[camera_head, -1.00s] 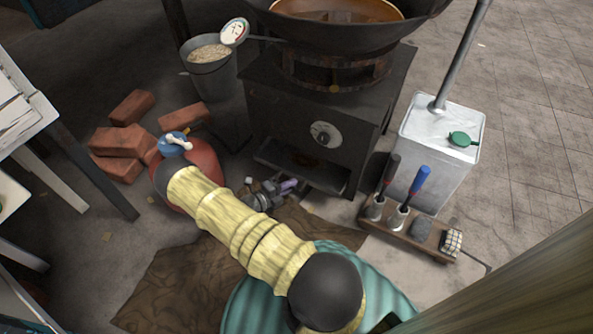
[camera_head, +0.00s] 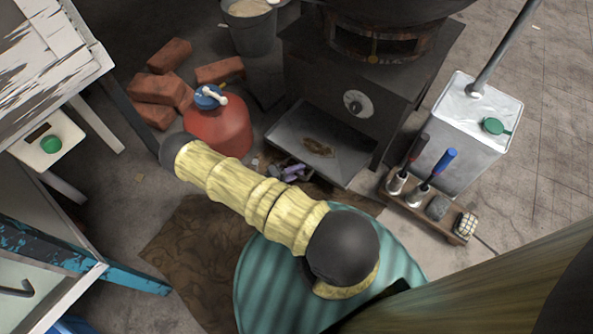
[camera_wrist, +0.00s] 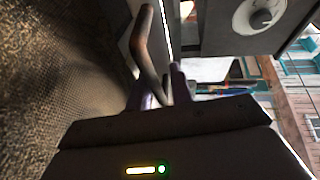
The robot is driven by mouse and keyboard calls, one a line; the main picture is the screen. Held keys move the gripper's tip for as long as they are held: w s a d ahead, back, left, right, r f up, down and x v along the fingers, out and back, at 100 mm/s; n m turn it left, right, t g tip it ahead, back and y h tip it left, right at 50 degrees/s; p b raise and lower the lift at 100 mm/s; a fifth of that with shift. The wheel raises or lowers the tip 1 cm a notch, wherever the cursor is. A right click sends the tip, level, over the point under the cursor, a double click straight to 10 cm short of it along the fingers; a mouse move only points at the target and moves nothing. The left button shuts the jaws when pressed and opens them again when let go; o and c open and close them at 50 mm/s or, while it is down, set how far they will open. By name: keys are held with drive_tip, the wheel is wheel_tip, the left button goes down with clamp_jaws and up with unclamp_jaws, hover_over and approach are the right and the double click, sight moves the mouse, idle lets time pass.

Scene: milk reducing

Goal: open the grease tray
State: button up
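The grease tray (camera_head: 283,142) is a flat dark metal tray with a brown stain on its floor. It sticks out from the lower front of the black stove (camera_head: 345,75), partly pulled out. My gripper (camera_head: 292,172) is at the tray's front edge, small and partly hidden by my yellow-sleeved arm in the head view. In the wrist view its purple fingers (camera_wrist: 161,92) stand on either side of the lower end of a curved bar handle (camera_wrist: 148,40) and appear closed on it. The exact contact is partly hidden.
A red jug (camera_head: 218,130) and bricks (camera_head: 160,88) stand left of the stove. A wooden tool rack (camera_head: 425,213) and a metal can (camera_head: 472,130) stand right. A brown cloth (camera_head: 190,250) covers the floor in front. A white table (camera_head: 50,50) is at left.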

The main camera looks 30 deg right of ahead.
drive_tip(key=shift+o, duration=0.6)
drive_tip(key=shift+f, duration=0.1)
drive_tip(key=a+r+p, duration=0.3)
drive_tip(key=a+p, duration=0.2)
drive_tip(key=a, duration=1.2)
drive_tip(key=shift+r+p, duration=0.15)
drive_tip(key=shift+p, duration=0.15)
drive_tip(key=shift+a, duration=0.15)
